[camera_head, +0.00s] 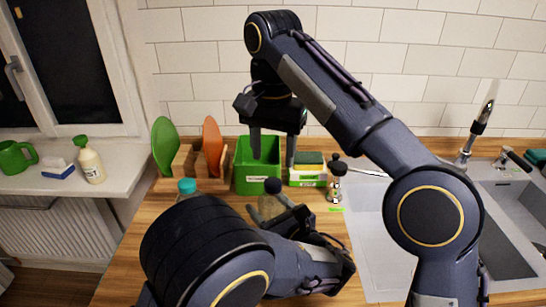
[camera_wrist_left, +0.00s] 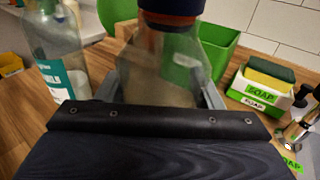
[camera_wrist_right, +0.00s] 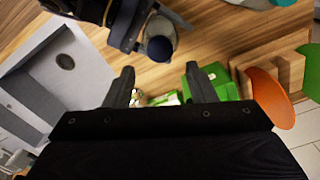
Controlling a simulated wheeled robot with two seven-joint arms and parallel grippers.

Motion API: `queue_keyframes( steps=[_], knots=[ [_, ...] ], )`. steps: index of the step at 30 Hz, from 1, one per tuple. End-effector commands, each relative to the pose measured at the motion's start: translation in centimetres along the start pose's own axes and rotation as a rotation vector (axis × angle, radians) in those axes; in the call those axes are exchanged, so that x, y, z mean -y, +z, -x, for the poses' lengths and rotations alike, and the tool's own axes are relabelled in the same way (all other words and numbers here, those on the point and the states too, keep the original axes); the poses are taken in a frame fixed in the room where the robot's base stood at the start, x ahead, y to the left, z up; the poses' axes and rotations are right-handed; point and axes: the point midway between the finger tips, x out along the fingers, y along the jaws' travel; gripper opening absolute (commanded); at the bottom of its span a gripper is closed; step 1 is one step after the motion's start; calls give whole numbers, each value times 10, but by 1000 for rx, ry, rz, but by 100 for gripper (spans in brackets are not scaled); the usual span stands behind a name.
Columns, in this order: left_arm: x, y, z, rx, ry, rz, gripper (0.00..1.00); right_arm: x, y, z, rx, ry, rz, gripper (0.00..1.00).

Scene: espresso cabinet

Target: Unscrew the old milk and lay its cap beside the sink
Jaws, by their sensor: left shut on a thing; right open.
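A clear bottle (camera_wrist_left: 155,78) with a dark blue cap (camera_head: 272,187) stands on the wooden counter. My left gripper (camera_head: 277,214) is shut around its body, and the left arm hides its lower part. The cap is on the bottle and also shows in the right wrist view (camera_wrist_right: 160,48). A second bottle (camera_wrist_left: 52,45) with a teal cap (camera_head: 187,185) and a partly readable teal label stands to its left. I cannot tell which one is the old milk. My right gripper (camera_head: 272,155) is open, empty and pointing down, above and behind the held bottle. The grey sink (camera_head: 385,230) is at the right.
A green bin (camera_head: 258,186) stands behind the held bottle. A soap holder with a sponge (camera_head: 308,172) and a small dispenser (camera_head: 337,185) are to its right. A rack with green and orange boards (camera_head: 212,145) is at the back left. The tap (camera_head: 478,125) rises behind the sink.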

Motion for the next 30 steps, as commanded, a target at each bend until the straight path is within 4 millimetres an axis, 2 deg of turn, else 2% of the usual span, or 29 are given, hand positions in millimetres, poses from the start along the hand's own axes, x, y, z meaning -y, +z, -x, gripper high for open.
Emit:
queue_keyframes(
  steps=[15, 20, 28, 30],
  knots=[
    [0, 0, 0, -1, 1, -2, 0, -1, 0, -67, 0, 2, -2, 51],
    [0, 0, 0, -1, 1, -1, 0, 0, 0, -76, 0, 0, -3, 51],
    [0, 0, 0, -1, 1, -1, 0, 0, 0, -77, 0, -1, -2, 51],
    [0, 0, 0, -1, 1, -1, 0, 0, 0, -77, 0, -1, -2, 42]
  ],
)
